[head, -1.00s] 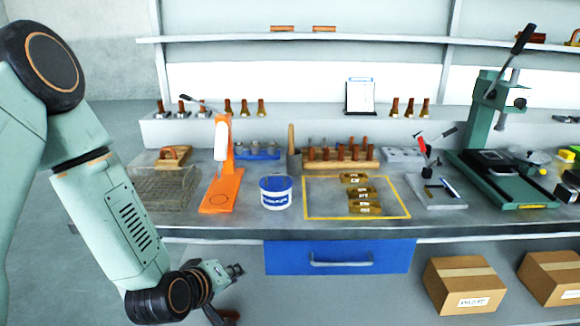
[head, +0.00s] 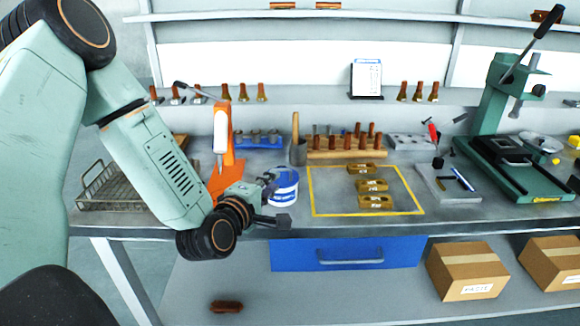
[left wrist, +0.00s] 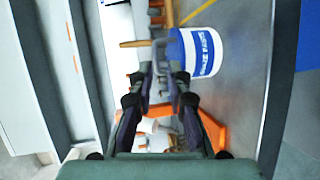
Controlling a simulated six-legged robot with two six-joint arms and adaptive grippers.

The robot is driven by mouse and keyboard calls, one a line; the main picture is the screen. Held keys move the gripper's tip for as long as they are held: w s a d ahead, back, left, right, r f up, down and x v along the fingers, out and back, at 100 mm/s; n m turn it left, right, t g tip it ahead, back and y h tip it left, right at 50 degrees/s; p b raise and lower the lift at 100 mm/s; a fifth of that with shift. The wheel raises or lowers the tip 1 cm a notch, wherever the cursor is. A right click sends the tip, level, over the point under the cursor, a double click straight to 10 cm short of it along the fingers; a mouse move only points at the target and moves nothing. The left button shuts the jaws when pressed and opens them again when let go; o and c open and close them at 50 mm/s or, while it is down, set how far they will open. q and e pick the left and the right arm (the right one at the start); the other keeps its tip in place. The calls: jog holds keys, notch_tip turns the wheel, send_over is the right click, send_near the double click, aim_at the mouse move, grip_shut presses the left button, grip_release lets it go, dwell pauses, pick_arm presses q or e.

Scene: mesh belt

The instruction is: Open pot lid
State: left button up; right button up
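The pot is a small white tub with a blue label band (head: 288,193) on the bench, partly hidden by my left gripper. Its blue lid (head: 287,174) is on top. In the left wrist view the pot (left wrist: 204,52) lies on its side in the picture, with the blue lid rim (left wrist: 174,48) facing the fingers. My left gripper (head: 277,200) is just in front and left of the pot, fingers apart and nothing between them. Its fingers (left wrist: 161,78) also show apart in the left wrist view. My right gripper is out of view.
An orange stand (head: 226,150) is close left of the pot. A wooden-handled tool in a holder (head: 298,150) stands behind it. A yellow-framed area (head: 330,212) with brass parts lies to the right. A wire basket (head: 112,190) is at left. A blue drawer (head: 345,254) is below.

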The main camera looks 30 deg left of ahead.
aim_at(281, 170)
pick_arm(q)
jog(key=shift+n, duration=0.6)
jog(key=x, duration=0.3)
jog(key=b+x, duration=0.1)
jog(key=x, duration=0.3)
jog(key=shift+a+r, duration=0.1)
jog(key=shift+r, duration=0.15)
jog(key=shift+w+a, duration=0.15)
jog(key=shift+w, duration=0.05)
jog(key=shift+a+r, duration=0.1)
jog(key=shift+a, duration=0.1)
jog(key=shift+w+d, duration=0.2)
jog(key=shift+d, duration=0.05)
jog(key=shift+c, duration=1.2)
jog(key=shift+s+a, duration=0.1)
jog(key=shift+a, duration=0.05)
grip_shut()
